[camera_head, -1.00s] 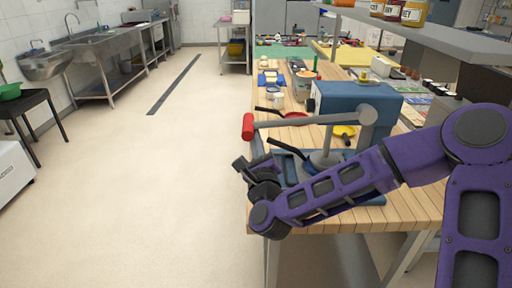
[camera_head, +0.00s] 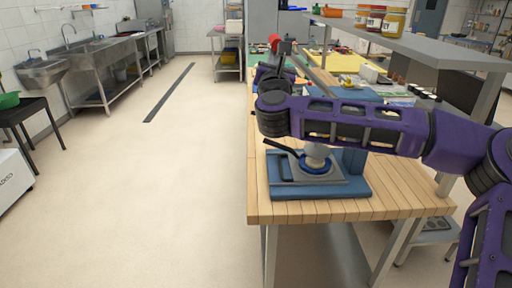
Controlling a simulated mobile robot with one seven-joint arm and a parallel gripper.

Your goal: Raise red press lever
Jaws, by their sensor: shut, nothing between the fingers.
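The blue press stands at the near end of the wooden table; its blue base (camera_head: 330,191) and the top of its blue body (camera_head: 352,94) show in the head view. The red lever grip (camera_head: 276,41) is high, at the end of a grey bar (camera_head: 318,72) that slants up from the press. My gripper (camera_head: 270,68) is just below the red grip, beyond my purple forearm. It is shut with nothing held. Whether it touches the grip or bar cannot be told. My forearm hides the middle of the press.
The wooden table (camera_head: 400,207) has bare boards at its near edge. A grey shelf (camera_head: 430,47) with several jars (camera_head: 376,19) overhangs its right side. Trays and a yellow board (camera_head: 345,63) lie farther back. Open floor (camera_head: 190,180) is at left.

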